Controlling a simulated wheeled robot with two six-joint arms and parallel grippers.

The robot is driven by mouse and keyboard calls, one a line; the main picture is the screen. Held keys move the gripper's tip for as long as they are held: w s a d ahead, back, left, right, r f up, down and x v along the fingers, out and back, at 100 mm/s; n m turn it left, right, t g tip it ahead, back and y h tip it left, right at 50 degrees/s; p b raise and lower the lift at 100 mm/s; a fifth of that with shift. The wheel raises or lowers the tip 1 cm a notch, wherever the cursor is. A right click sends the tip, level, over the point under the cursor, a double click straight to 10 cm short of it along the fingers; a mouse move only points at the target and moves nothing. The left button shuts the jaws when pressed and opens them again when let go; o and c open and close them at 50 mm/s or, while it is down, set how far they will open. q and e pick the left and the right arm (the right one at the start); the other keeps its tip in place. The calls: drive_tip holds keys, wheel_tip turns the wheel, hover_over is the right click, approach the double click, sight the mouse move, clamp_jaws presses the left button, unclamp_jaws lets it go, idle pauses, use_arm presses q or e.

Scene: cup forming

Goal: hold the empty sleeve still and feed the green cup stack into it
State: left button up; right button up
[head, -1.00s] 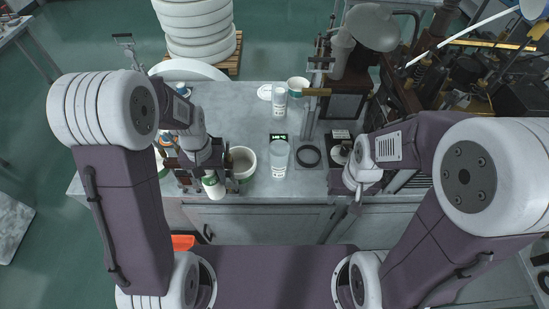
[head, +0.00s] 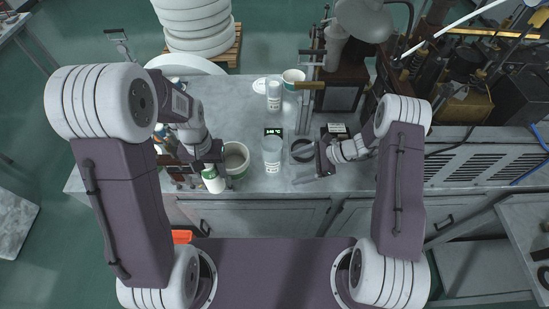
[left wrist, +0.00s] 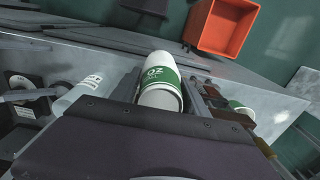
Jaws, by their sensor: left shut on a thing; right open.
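The green cup stack (head: 213,180), white with a green band, is in my left gripper (head: 208,163) at the front left of the bench. In the left wrist view the stack (left wrist: 160,85) lies between the fingers, its open rim toward the camera. The empty sleeve (head: 272,157), a clear cylinder, stands upright at the front middle of the bench, to the right of the stack and apart from it. It also shows in the left wrist view (left wrist: 78,97). My right gripper (head: 322,158) is open to the right of the sleeve, not touching it. Its fingers are small in view.
A pale tub (head: 236,158) stands between the stack and the sleeve. A black ring (head: 302,150) lies beside my right gripper. An orange bin (head: 182,237) is below the bench front.

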sight(275, 163)
drive_tip(key=w+f+m+t, duration=0.1)
drive_tip(key=w+f+m+t+y, duration=0.1)
drive_tip(key=w+f+m, duration=0.1)
drive_tip(key=shift+w+a+f+m+t, duration=0.1)
drive_tip(key=shift+w+a+m+t, duration=0.1)
drive_tip(key=shift+m+t, duration=0.1)
drive_tip(key=shift+w+d+f, duration=0.2)
drive_tip(key=shift+w, duration=0.05)
drive_tip(key=x, duration=1)
drive_tip(key=shift+a+r, duration=0.1)
drive_tip(key=shift+r, duration=0.05)
drive_tip(key=c, duration=1.5)
drive_tip(key=shift+o, duration=0.2)
